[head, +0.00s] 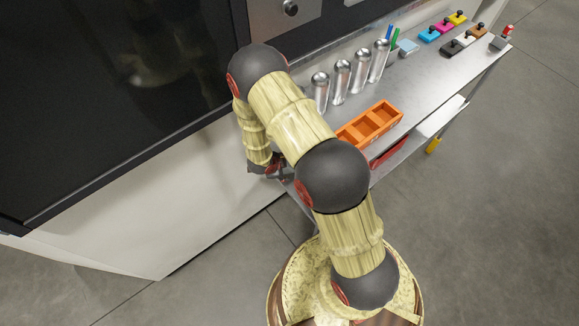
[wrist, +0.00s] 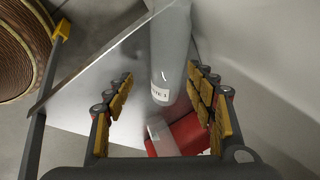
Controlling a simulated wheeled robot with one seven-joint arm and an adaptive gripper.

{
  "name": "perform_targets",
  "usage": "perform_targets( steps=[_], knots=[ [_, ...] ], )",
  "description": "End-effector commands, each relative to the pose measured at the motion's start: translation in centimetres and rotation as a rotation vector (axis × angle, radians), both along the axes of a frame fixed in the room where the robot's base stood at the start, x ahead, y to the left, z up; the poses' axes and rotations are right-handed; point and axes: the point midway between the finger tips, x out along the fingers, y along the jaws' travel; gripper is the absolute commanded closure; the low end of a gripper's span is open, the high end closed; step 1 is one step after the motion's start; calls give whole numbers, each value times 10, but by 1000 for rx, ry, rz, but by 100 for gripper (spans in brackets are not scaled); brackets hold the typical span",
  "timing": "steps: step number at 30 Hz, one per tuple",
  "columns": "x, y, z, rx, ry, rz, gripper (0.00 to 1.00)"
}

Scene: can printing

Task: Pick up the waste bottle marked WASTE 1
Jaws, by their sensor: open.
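The waste bottle (wrist: 172,45) is a grey, translucent cylinder in the upper middle of the wrist view. Its white label is partly turned away and reads "TE 1" at its visible end. My gripper (wrist: 160,80) is open, with its yellow-padded fingers on either side of the bottle's labelled end in the picture. I see gaps on both sides and no contact; the depth between them is hard to tell. In the head view my gripper (head: 266,168) is low at the left end of the metal table, and the bottle is not visible there.
A red object (wrist: 190,135) lies below the bottle in the wrist view. The metal table (head: 430,82) holds several silver cans (head: 341,82), an orange tray (head: 372,124) and coloured blocks (head: 443,27). A large dark machine (head: 110,80) stands at left. The floor at right is clear.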

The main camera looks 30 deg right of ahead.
Motion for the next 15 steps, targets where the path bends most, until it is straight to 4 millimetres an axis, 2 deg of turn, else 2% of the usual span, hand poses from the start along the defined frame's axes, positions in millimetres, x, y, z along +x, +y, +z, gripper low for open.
perform_targets(
  steps=[5,15],
  knots=[
    [2,-18,1,-50,-43,-87,45],
    [10,-32,-24,-51,-45,-89,45]
  ],
)
